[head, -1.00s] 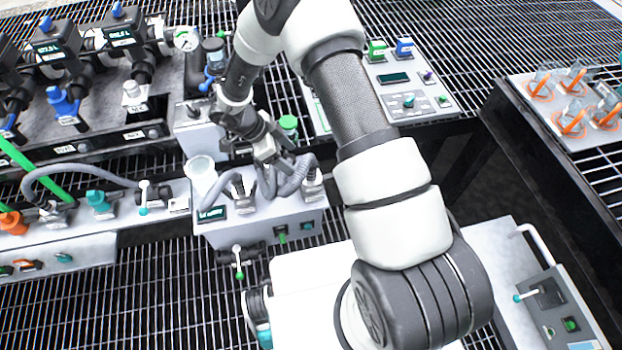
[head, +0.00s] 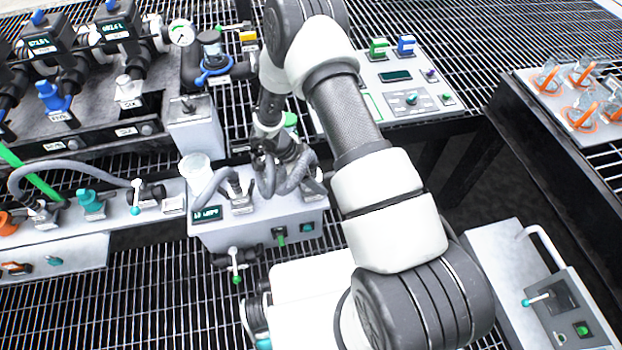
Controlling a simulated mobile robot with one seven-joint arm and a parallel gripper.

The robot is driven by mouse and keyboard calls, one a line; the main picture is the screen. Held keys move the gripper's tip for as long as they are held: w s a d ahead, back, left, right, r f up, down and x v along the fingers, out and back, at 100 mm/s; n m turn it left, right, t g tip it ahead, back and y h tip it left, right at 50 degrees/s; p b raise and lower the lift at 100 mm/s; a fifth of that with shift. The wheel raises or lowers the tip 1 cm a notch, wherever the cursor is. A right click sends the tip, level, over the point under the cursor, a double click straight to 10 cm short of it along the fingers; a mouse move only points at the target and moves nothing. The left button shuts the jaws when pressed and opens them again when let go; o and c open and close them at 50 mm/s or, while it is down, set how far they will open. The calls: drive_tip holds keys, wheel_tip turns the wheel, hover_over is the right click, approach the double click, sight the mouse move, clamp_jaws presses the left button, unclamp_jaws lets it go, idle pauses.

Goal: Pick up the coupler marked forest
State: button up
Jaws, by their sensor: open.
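My gripper (head: 266,166) is open. It points down beside the looped grey hoses (head: 290,172) above the white box (head: 262,225) in the middle. I cannot tell whether its fingers touch a hose. A grey coupler (head: 240,196) with a hose stands upright on that box, left of my gripper. Another coupler with a hose stands to the right (head: 313,186), partly behind the hose loop. Their tags are too small to read, so I cannot tell which one is marked forest. A teal fitting (head: 92,204) sits on the left manifold (head: 70,245).
A white cup (head: 194,168) stands at the box's back left corner. A valve with a green-tipped lever (head: 235,262) is in front. A green-capped part (head: 290,121) is behind my gripper. A control panel (head: 395,95) lies behind right; a tray of clear vessels (head: 575,95) is far right.

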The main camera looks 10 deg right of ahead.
drive_tip(key=shift+d+f, duration=0.25)
drive_tip(key=shift+f, duration=0.2)
drive_tip(key=c, duration=1.5)
drive_tip(key=shift+r, duration=0.1)
wheel_tip(320, 180, up, 28)
drive_tip(key=p, duration=0.9)
